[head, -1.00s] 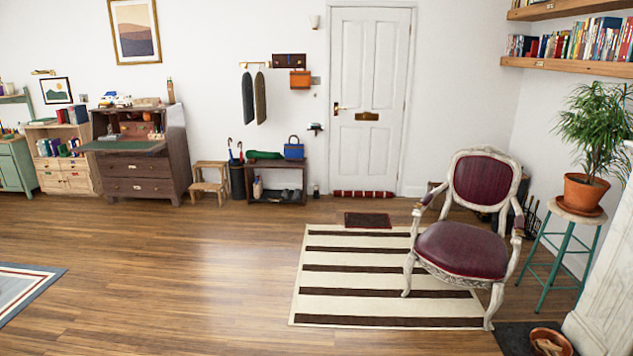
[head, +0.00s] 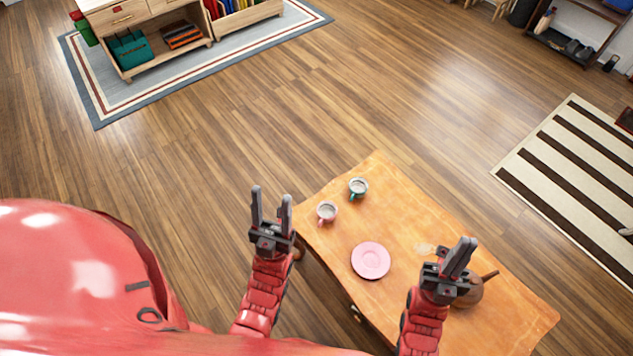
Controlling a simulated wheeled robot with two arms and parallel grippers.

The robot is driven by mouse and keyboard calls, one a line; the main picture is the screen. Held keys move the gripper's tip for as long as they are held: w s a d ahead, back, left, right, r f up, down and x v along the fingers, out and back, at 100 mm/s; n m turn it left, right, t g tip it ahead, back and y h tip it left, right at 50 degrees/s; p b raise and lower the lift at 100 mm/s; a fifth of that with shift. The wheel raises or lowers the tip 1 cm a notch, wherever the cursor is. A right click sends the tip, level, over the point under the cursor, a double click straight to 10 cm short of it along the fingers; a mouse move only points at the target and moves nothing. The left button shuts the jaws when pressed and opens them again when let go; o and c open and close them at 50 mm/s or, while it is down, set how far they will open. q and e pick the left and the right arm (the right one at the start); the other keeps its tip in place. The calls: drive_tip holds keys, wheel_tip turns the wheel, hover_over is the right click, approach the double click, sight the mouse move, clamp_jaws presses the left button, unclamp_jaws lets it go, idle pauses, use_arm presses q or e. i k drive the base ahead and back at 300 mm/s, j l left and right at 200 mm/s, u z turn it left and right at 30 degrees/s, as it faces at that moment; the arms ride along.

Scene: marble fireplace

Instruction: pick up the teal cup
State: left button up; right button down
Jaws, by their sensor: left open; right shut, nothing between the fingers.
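The teal cup (head: 358,188) stands upright near the far corner of the wooden table (head: 400,215). A pink cup (head: 326,211) stands close to it, a little nearer and to the left. My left gripper (head: 271,206) is open and empty, to the left of the pink cup and the table edge, apart from the teal cup. My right gripper (head: 461,255) is shut and empty, over the right part of the table in front of the teapot. Nothing hides the teal cup.
A pink saucer (head: 371,261) lies mid-table. A brown teapot (head: 475,294) is partly hidden by my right gripper. A wooden cabinet on a rug (head: 240,63) is at the upper left. A striped rug (head: 575,165) lies at the right. Open wood floor lies between.

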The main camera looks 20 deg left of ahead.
sight(358, 186)
drive_tip(key=i+j, duration=0.2)
drive_tip(key=j, duration=0.2)
drive_tip(key=i+j, duration=0.2)
drive_tip(key=j, duration=0.15)
drive_tip(key=i+j, duration=0.2)
drive_tip(key=j, duration=0.2)
drive_tip(key=i+l+z, duration=0.05)
